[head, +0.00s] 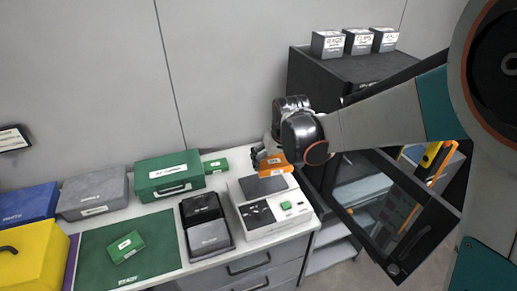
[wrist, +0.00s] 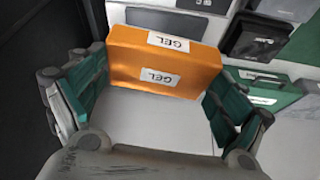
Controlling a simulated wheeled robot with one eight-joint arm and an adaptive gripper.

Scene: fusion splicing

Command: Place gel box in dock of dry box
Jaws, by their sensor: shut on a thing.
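An orange gel box (head: 273,163) is in my gripper (head: 262,155), above the back of the white device on the counter. In the wrist view the gel box (wrist: 160,85) sits between the two teal-padded fingers (wrist: 162,75), with GEL labels on two of its faces. The dark cabinet (head: 310,72) at the right looks like the dry box, though its label is too small to read. Its glass-fronted door (head: 375,205) stands open. A dock cannot be made out; my arm hides part of the cabinet.
A white device (head: 275,225) with a green button is below my gripper. A black case (head: 205,225), green mat (head: 105,245) with a small green box, green case (head: 168,175), grey case (head: 95,193) and yellow case (head: 30,255) line the counter. Several small boxes (head: 357,42) stand atop the cabinet.

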